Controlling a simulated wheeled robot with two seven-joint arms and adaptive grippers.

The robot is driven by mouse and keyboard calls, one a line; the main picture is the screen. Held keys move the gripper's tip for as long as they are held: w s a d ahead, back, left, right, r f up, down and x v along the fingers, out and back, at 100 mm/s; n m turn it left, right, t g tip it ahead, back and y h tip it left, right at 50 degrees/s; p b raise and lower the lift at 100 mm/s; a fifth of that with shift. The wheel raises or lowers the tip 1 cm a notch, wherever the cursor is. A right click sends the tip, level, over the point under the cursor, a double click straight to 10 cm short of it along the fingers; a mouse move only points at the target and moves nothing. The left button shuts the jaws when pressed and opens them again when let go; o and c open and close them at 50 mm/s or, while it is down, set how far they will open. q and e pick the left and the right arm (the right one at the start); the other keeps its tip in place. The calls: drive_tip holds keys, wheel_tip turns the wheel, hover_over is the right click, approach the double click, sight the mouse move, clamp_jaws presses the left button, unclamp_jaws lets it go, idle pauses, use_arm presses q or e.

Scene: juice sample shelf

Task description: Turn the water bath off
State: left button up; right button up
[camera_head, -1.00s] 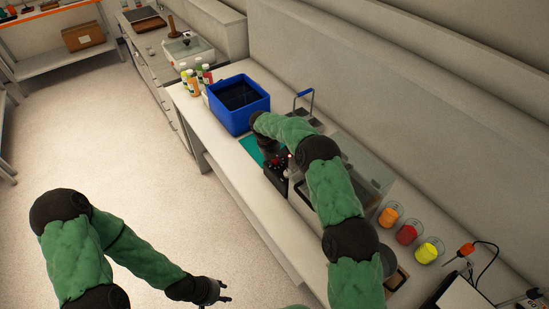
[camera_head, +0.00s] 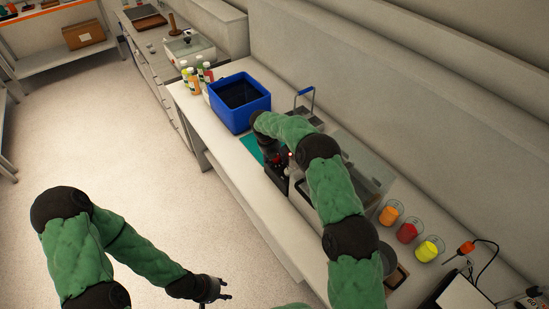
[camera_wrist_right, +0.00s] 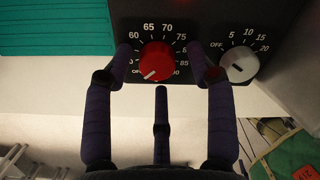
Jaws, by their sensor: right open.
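The water bath (camera_head: 372,176) is a metal tank with a clear lid on the bench. Its black control box (camera_head: 277,181) is at its left end, partly hidden by my right gripper. In the right wrist view the black panel has a red knob (camera_wrist_right: 157,61) with a temperature scale and a grey knob (camera_wrist_right: 239,66) marked OFF, 5, 10, 15, 20. My right gripper (camera_wrist_right: 159,52) is open, with fingertips on either side of the red knob; contact is unclear. My left gripper (camera_head: 222,289) is open and empty over the floor.
A blue bin (camera_head: 238,104) stands beyond the bath, with several bottles (camera_head: 196,80) behind it. A teal mat (camera_wrist_right: 55,28) lies beside the panel. Orange (camera_head: 389,215), red (camera_head: 407,232) and yellow (camera_head: 427,250) samples stand to the right.

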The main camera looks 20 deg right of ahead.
drive_tip(key=shift+w+r, duration=0.1)
drive_tip(key=shift+r, duration=0.4)
drive_tip(key=v, duration=1.1)
drive_tip(key=shift+a, duration=0.15)
